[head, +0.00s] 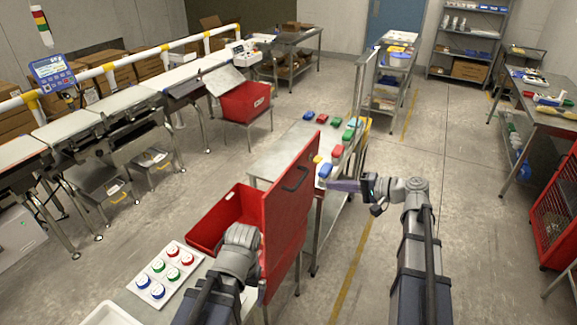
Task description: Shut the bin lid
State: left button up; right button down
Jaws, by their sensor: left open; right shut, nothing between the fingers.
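A red bin (205,228) stands on the near bench with its inside showing. Its red lid (287,235) stands up steeply along the bin's right side, with a dark handle (295,178) on the face toward me. My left gripper (243,238) is at the bin's near side, left of the lid; its fingers are hard to make out, partly hidden by its wrist and the lid. My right gripper (343,185) is shut and empty, right of the lid and apart from it, pointing left.
A white tray with coloured round pieces (165,270) lies left of my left arm. Several coloured blocks (337,151) lie on the bench behind the lid. Another red bin (245,102) stands farther back by the conveyor (100,125).

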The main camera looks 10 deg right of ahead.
jog(key=b, duration=0.3)
send_near(284, 177)
notch_tip(284, 177, down, 2)
jog(key=w+a, duration=0.1)
jog(key=a, duration=0.1)
jog(key=shift+w+a, duration=0.75)
jog(key=shift+a, duration=0.2)
jog(key=shift+w+a, duration=0.45)
jog(key=shift+a, duration=0.25)
jog(key=shift+r, duration=0.1)
